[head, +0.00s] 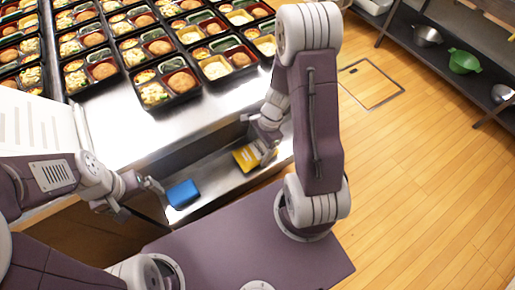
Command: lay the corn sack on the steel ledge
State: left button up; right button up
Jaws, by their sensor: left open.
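A yellow pack with a dark printed patch, which I take for the corn sack (245,159), is at the right part of the steel ledge (222,172), the low strip in front of the counter. My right gripper (266,150) is at the sack's right end and looks shut on it; its fingers partly hide that end. I cannot tell whether the sack touches the ledge. My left gripper (140,199) is open and empty, just left of a blue pack (183,193) lying on the ledge's left part.
Many filled bento trays (172,84) stand in rows on the steel counter (122,127) above the ledge. A white panel with slots (38,122) is at left. A shelf at top right holds a green colander (463,61) and steel bowls (427,36). The wooden floor at right is clear.

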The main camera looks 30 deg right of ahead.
jog(key=shift+r+p, duration=0.4)
jog(key=shift+r, duration=0.2)
jog(key=d, duration=0.3)
jog(key=d+p, duration=0.1)
jog(key=d, duration=0.3)
jog(key=w+d, duration=0.1)
jog(key=d, duration=0.3)
jog(key=shift+d+r+p, duration=0.15)
jog(key=shift+r+p, duration=0.05)
jog(key=shift+p, duration=0.1)
jog(key=shift+d, duration=0.55)
jog(key=shift+s, duration=0.1)
